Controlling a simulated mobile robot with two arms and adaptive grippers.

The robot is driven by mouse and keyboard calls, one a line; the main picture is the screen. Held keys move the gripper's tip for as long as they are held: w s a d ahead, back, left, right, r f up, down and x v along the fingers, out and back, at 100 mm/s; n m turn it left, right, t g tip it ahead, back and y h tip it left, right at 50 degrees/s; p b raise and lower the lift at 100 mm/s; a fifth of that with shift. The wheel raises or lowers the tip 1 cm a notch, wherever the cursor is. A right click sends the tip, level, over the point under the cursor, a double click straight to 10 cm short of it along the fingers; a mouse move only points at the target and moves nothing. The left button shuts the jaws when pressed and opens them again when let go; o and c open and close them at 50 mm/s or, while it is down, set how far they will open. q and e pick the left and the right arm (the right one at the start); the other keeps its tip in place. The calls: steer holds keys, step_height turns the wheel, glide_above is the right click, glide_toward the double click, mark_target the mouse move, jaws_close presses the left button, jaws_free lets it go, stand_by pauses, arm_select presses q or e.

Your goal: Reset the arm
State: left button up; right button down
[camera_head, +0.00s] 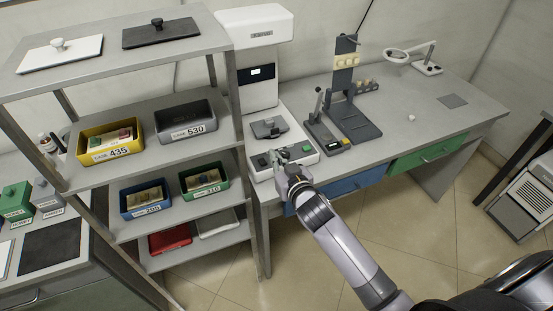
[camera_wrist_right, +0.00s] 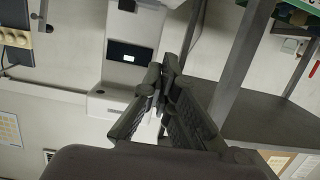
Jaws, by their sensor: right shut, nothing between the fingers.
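My right arm comes in from the lower right in the head view. Its gripper (camera_head: 280,160) is over the front part of the white machine (camera_head: 262,135) at the left end of the workbench. It is shut and empty. In the right wrist view the gripper's dark fingers (camera_wrist_right: 160,85) meet at their tips, and the machine's white column with its small lit display (camera_wrist_right: 129,57) shows behind them. From the head view I cannot tell whether the fingertips touch the machine. My left gripper is not in view.
A grey shelf rack (camera_head: 160,92) with labelled bins stands just left of my right gripper. A dark press-like stand (camera_head: 350,115) is on the workbench (camera_head: 420,115) to the right. A magnifier lamp (camera_head: 410,55) stands at the back. The bench's right part is mostly clear.

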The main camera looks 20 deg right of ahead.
steer(key=s+f+n+g, duration=0.1)
steer(key=s+f+g, duration=0.25)
steer(key=s, duration=0.75)
steer(key=s+f+g, duration=0.2)
steer(key=s+g, duration=0.3)
steer(key=s, duration=0.6)
steer(key=s+f+n+g, duration=0.1)
steer(key=s+f+g, duration=0.25)
steer(key=s, duration=0.75)
step_height(320, 180, down, 27)
steer(key=s+g, duration=0.1)
steer(key=s, duration=0.1)
steer(key=s+d+f+g, duration=0.1)
steer(key=s+d+f, duration=0.1)
steer(key=s+f, duration=1.3)
steer(key=shift+s+d+g+h, duration=0.2)
steer(key=shift+s+g+h, duration=0.1)
steer(key=shift+s, duration=0.15)
